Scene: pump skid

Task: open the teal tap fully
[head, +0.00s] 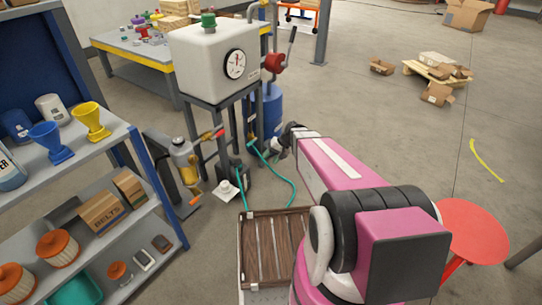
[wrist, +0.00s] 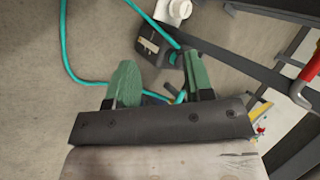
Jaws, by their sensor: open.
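A small teal piece (wrist: 181,97), which looks like the tap's handle, shows low between my fingers in the wrist view. It is partly hidden by my gripper, so I cannot tell how far it is turned. My gripper (wrist: 160,72) is open, its two green-padded fingers well apart on either side of that piece; I cannot tell whether either finger touches it. In the head view my gripper (head: 277,147) is small and dark, at the right side of the tank stand. The tap is not clear there.
A teal hose (head: 293,190) loops over the floor. The white tank (head: 212,60) with a gauge stands on a dark frame. A red-handled lever (wrist: 308,72) is at the right in the wrist view. A slatted wooden pallet (head: 265,250) lies in front; shelves stand left.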

